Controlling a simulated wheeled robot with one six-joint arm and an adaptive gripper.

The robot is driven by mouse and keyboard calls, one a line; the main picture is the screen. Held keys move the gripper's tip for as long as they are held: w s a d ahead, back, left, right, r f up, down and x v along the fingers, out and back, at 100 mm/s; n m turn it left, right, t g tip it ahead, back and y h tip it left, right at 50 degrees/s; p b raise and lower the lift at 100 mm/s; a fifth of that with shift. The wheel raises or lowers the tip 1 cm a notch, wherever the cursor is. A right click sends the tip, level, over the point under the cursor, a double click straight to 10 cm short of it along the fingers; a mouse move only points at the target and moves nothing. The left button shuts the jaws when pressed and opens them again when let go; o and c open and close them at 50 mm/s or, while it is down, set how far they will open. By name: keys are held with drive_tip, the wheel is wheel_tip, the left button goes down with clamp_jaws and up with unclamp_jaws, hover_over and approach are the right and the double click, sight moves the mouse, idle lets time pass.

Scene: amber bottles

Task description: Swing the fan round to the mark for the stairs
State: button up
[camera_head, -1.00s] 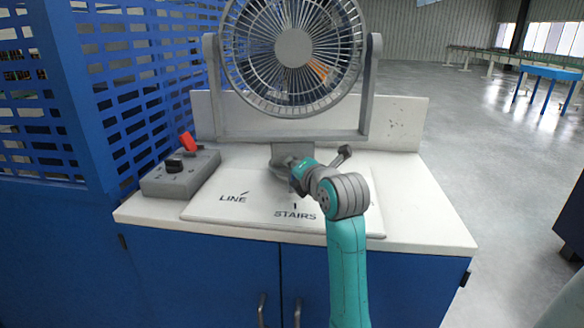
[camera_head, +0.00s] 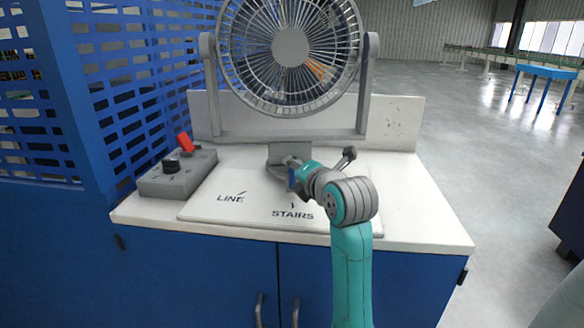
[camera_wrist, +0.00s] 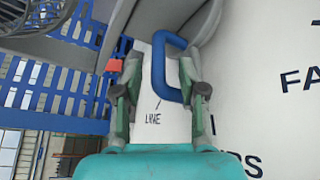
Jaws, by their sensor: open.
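The grey fan (camera_head: 290,45) stands in its yoke on the white-topped cabinet, its round grille facing the head camera. The mark LINE (camera_head: 230,198) is on the white board at left, and the mark STAIRS (camera_head: 292,214) is at its front. In the wrist view, a blue loop handle (camera_wrist: 159,72) lies between the fingers of my gripper (camera_wrist: 158,88). The fingers are open on either side of it; I cannot tell whether they touch it. In the head view my gripper (camera_head: 293,174) is below the fan, and my arm hides part of the board.
A grey control box (camera_head: 178,175) with a red switch and black knob stands on the left of the top. Blue slotted panels (camera_head: 130,85) rise behind it. A mark beginning FA (camera_wrist: 300,80) shows in the wrist view. The top's right end is clear.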

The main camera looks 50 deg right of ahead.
drive_tip(key=shift+v, duration=2.35)
drive_tip(key=shift+w, duration=0.1)
